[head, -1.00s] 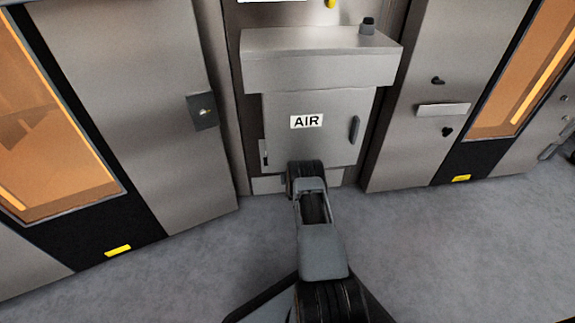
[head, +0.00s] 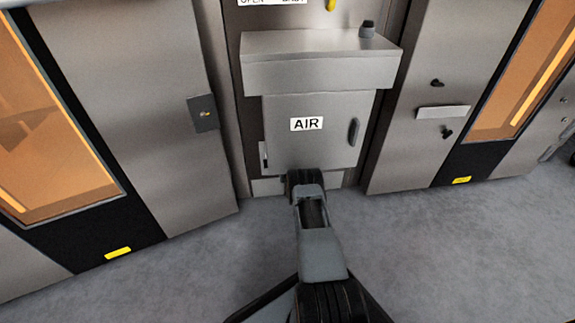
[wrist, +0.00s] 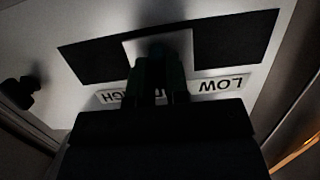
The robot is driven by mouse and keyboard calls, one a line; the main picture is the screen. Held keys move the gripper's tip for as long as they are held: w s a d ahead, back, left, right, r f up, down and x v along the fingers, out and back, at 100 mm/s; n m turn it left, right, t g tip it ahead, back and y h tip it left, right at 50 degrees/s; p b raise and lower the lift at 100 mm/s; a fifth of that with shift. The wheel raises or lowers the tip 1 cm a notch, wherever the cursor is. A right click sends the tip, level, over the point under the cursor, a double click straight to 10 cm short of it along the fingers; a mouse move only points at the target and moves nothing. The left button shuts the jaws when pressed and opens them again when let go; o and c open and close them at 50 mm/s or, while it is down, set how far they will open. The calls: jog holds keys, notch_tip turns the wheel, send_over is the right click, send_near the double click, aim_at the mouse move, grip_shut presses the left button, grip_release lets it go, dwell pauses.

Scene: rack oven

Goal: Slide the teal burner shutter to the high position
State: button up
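In the wrist view my gripper (wrist: 161,82) reaches up to a pale panel, its two dark fingers slightly apart at the middle. A dark shape sits at the fingertips, where the teal burner shutter could be. No teal colour shows clearly, and I cannot tell whether the fingers touch or hold it. The fingers are in front of a light gap between two black strips. The label strip reads upside down, with LOW (wrist: 221,84) on the right and HIGH (wrist: 122,97) on the left, partly covered by my gripper. In the head view my arm hides the gripper.
The head view shows a metal cabinet with an AIR door (head: 312,145) and a projecting hood (head: 318,70). Oven doors with orange windows (head: 45,140) stand on either side. A dark knob (wrist: 20,92) is left in the wrist view. Grey floor lies clear around my arm.

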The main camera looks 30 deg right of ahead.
grip_shut()
jog(key=shift+s+d, duration=0.3)
jog(key=shift+d, duration=0.3)
jog(key=shift+s+d, duration=0.25)
jog(key=shift+d, duration=0.35)
jog(key=shift+s+d, duration=0.3)
jog(key=shift+d, duration=0.5)
jog(key=shift+s+d, duration=0.35)
jog(key=shift+d, duration=0.25)
jog(key=shift+s+d, duration=0.3)
jog(key=shift+d, duration=0.3)
jog(key=o, duration=0.7)
grip_release()
